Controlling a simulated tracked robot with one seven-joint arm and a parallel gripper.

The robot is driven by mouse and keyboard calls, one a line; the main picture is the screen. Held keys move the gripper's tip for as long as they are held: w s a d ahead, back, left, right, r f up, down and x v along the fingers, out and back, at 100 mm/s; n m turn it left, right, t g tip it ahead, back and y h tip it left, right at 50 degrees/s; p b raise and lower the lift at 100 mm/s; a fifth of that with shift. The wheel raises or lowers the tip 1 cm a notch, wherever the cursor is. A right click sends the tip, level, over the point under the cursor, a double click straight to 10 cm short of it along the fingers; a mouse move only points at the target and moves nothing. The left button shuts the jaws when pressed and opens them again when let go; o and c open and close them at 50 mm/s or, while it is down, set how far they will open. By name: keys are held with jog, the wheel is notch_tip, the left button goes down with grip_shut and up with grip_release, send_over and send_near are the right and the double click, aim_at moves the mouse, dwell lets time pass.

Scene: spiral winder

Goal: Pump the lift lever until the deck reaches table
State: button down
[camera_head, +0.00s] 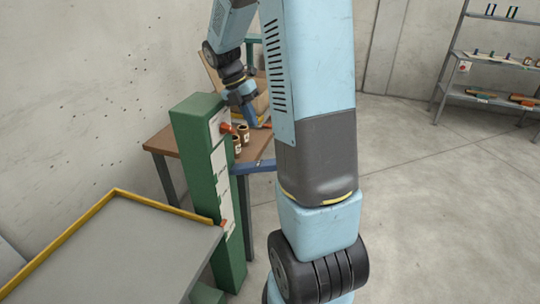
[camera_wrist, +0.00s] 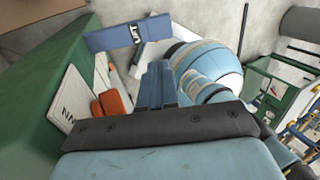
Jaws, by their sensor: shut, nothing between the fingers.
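A green lift column (camera_head: 205,200) stands left of centre, with white label plates and orange pieces on its side. A blue lever (camera_head: 252,167) sticks out to the right from it, partly hidden by my arm. In the wrist view the lever (camera_wrist: 128,33), marked LIFT, lies just beyond my fingertips. My gripper (camera_head: 252,120) is shut and empty, pointing down beside the column, above the lever. In the wrist view my gripper (camera_wrist: 158,68) shows its fingers together; whether they touch the lever is unclear. A grey deck (camera_head: 120,250) with a yellow rim lies at lower left. The brown table (camera_head: 164,142) stands behind the column.
Small brown jars (camera_head: 241,137) stand on the table beside the column. Orange pieces (camera_wrist: 112,103) jut from the column close to my fingers. A shelf rack (camera_head: 490,58) stands at far right. The floor to the right is clear.

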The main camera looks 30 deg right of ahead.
jog(key=shift+s+d+f, duration=0.1)
jog(key=shift+d, duration=0.05)
send_near(271, 163)
jog(key=x, duration=0.7)
jog(key=shift+d, duration=0.1)
dwell(0.4)
